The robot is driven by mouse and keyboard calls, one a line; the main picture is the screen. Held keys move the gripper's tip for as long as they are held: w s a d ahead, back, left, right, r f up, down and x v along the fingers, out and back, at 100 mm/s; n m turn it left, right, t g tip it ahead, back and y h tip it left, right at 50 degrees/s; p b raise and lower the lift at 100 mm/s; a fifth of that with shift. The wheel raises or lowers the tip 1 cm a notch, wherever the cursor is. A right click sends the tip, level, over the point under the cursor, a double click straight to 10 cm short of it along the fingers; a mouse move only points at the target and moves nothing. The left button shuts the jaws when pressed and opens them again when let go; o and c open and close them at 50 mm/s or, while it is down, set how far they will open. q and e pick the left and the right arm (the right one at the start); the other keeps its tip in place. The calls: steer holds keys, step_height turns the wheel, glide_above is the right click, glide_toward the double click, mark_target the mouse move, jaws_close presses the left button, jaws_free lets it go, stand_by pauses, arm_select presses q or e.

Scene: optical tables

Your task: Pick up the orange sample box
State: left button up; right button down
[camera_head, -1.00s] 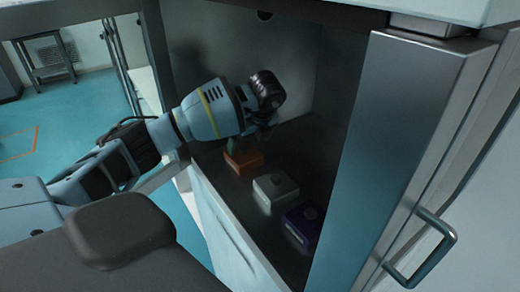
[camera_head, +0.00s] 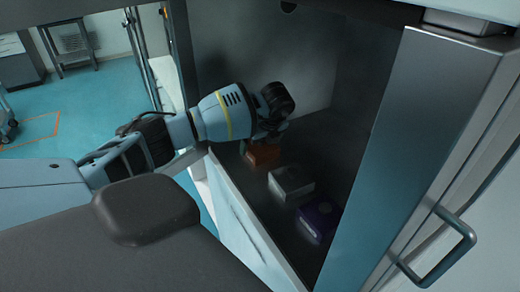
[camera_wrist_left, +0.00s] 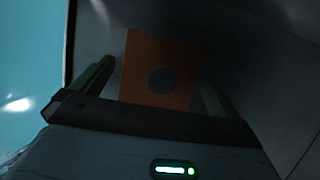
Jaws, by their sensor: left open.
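The orange sample box (camera_head: 262,154) sits on the dark floor of the open cabinet, the farthest of three boxes in a row. My left gripper (camera_head: 256,141) is at this box, coming in from above and the left; the wrist partly hides the box in the head view. In the left wrist view the orange box (camera_wrist_left: 160,70), with a round grey disc on its face, shows between the two fingers of my left gripper (camera_wrist_left: 155,82). The fingers are open, one on each side of it, and I cannot tell whether they touch it. My right gripper is not in view.
A grey-white box (camera_head: 291,181) and a purple box (camera_head: 319,220) stand nearer on the same cabinet floor. The metal cabinet door (camera_head: 400,150) with its handle (camera_head: 440,255) stands open at the right. The cabinet's back wall (camera_head: 270,60) rises behind my gripper.

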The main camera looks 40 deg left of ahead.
arm_select(q)
steer(key=shift+x, duration=0.75)
steer(key=shift+d, duration=0.1)
steer(key=shift+c, duration=0.3)
steer(key=c, duration=1.1)
steer(key=shift+o, duration=0.2)
step_height(320, 180, up, 10)
steer(key=shift+r, duration=0.1)
